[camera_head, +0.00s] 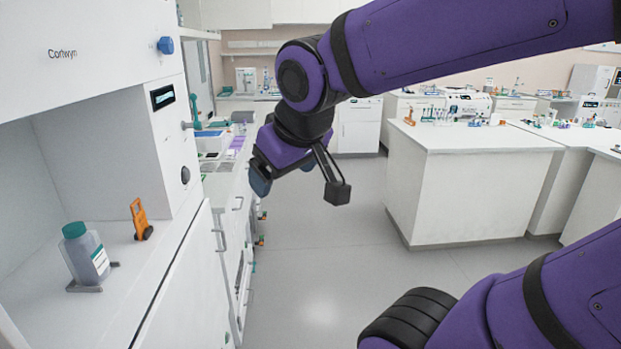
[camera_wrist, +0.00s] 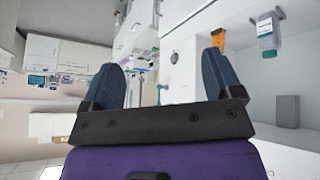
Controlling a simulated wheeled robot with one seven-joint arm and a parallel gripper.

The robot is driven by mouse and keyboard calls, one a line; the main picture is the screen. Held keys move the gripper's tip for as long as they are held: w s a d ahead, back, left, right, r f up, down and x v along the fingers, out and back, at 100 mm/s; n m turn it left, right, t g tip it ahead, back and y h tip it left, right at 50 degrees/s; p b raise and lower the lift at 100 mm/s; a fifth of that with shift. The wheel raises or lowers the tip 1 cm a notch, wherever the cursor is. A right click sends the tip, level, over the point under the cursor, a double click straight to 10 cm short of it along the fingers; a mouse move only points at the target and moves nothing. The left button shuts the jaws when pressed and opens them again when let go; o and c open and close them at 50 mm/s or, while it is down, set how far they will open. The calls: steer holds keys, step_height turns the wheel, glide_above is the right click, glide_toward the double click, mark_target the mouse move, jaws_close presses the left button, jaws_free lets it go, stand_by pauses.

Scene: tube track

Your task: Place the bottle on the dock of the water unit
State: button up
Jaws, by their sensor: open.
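The bottle (camera_head: 85,256) is translucent grey with a teal cap and a white label. It stands upright, looking slightly tilted by the view, inside the open bay of the white unit (camera_head: 90,115). A grey base plate, which looks like the dock (camera_head: 88,288), shows under its foot. The bottle also shows upside down at the upper right of the wrist view (camera_wrist: 267,36). My gripper (camera_head: 285,178) is open and empty, in the air outside the bay, right of the bottle and well apart from it. Both blue fingers show in the wrist view (camera_wrist: 163,65).
An orange tool-like item (camera_head: 139,219) stands in the bay beside the bottle. The unit's right wall carries a small display (camera_head: 162,96) and knobs. A grey block (camera_wrist: 288,110) shows in the wrist view. A white bench (camera_head: 470,185) stands to the right; the floor between is clear.

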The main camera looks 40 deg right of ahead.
steer(key=s+g+y, duration=0.1)
steer(key=s, duration=0.5)
steer(key=shift+r+m, duration=0.25)
steer(key=shift+m, duration=0.15)
stand_by(0.7)
